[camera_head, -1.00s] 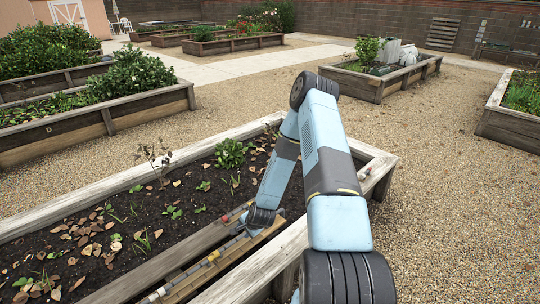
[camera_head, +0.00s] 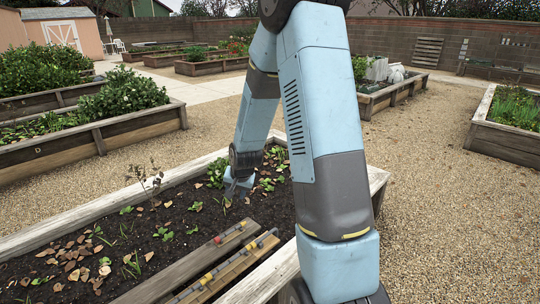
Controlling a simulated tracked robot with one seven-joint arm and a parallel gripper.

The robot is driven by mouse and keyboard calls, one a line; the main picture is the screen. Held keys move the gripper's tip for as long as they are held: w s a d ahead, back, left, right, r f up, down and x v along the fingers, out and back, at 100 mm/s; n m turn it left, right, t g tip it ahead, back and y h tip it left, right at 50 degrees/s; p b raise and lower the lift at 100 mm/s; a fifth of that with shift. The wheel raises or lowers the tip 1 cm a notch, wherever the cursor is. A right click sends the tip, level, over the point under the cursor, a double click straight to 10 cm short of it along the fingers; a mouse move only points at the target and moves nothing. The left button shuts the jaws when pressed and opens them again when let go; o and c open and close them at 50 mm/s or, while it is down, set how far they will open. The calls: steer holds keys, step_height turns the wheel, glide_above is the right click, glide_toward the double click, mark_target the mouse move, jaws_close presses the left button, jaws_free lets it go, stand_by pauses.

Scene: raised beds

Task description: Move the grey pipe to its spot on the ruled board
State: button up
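The ruled board (camera_head: 226,276) is a narrow yellowish wooden strip at the bottom centre, running away from me at the front edge of the raised bed. A row of small pieces with yellow, orange and grey parts lies along it. A greyish plank (camera_head: 180,272) lies beside it on the left, with a short red-tipped piece (camera_head: 229,233) at its far end. I cannot tell which small grey piece is the grey pipe. My gripper (camera_head: 239,188) is low over the soil beyond the boards' far ends, apart from both. Its fingers are too small to read.
Dark soil with leaves and seedlings (camera_head: 164,234) fills the bed left of the boards. The bed's wooden rim (camera_head: 80,221) runs along the far side. My arm covers the bed's right part. Other raised beds (camera_head: 85,137) stand farther back across open gravel.

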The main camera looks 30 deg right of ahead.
steer(key=s+a+r+n, duration=0.1)
steer(key=s+r+n, duration=0.1)
steer(key=s+r, duration=0.6)
steer(key=s+a+r+n, duration=0.15)
steer(key=s+r, duration=0.35)
steer(key=r, duration=0.7)
steer(key=s+r+n, duration=0.1)
steer(key=s+r, duration=0.3)
steer(key=s, duration=0.5)
steer(key=s+r+n, duration=0.2)
steer(key=s+r, duration=0.3)
steer(key=s, duration=0.4)
steer(key=shift+r, duration=0.2)
steer(key=shift+s, duration=0.1)
